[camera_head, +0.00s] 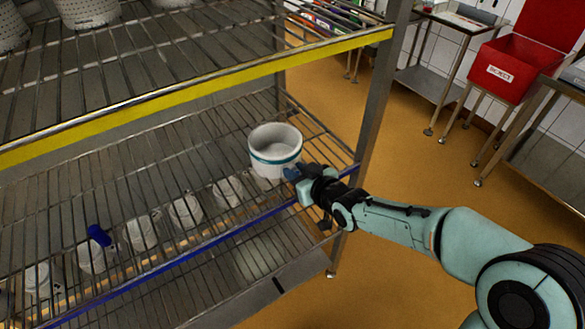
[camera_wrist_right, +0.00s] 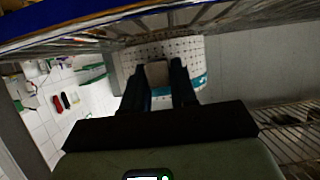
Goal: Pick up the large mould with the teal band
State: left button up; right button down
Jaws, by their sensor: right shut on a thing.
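The large white mould with a teal band (camera_head: 275,146) is at the right end of the middle wire shelf, upright and open at the top. My right gripper (camera_head: 292,173) is at its near right side, shut on its wall. In the right wrist view the mould (camera_wrist_right: 185,52) shows its perforated white wall and part of the teal band between and beyond the fingers of my right gripper (camera_wrist_right: 158,75). I cannot tell in the head view whether the mould's base touches the shelf. My left gripper is not in view.
The upper shelf's yellow edge (camera_head: 200,88) runs above. A metal post (camera_head: 378,90) stands right of the mould. A red bin (camera_head: 503,70) is farther right.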

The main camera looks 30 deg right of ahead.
pick_arm(q)
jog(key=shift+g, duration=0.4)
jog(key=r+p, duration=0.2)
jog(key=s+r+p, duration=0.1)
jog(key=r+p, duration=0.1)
jog(key=p, duration=0.1)
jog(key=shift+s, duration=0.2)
pick_arm(e)
notch_tip(320, 180, up, 20)
jog(key=shift+f, duration=0.15)
